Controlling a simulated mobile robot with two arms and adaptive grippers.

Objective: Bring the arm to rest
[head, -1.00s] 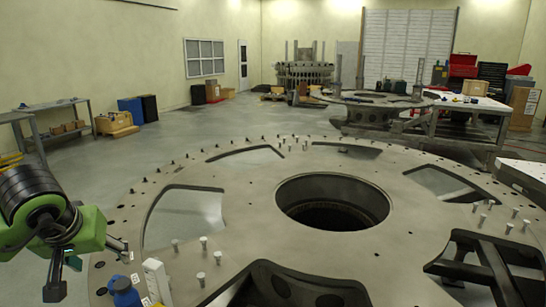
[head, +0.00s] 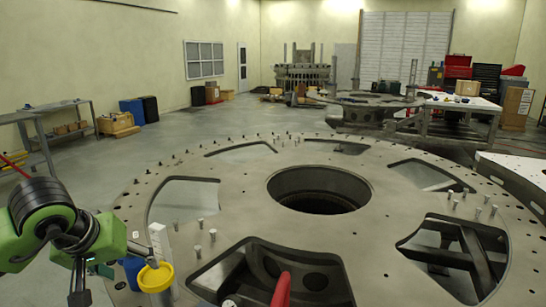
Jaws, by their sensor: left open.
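My left arm, green and black, comes in from the left edge. Its gripper (head: 112,268) is open, with one dark finger hanging down at the left and a grey one reaching right. No object shows clearly held between the fingers. The gripper is above the near left rim of the large grey turret plate (head: 385,240). A yellow round cup-like thing (head: 156,278) is just right of the fingertips; I cannot tell whether they touch. A blue object (head: 132,272) and a white box (head: 160,243) stand beside it. My right gripper is not in view.
The plate has a round central hole, large cutouts and several upright pins (head: 212,236). A red curved thing (head: 282,290) rises at the bottom edge. A shelf (head: 62,128) stands at the left wall, a work table (head: 468,103) at the back right.

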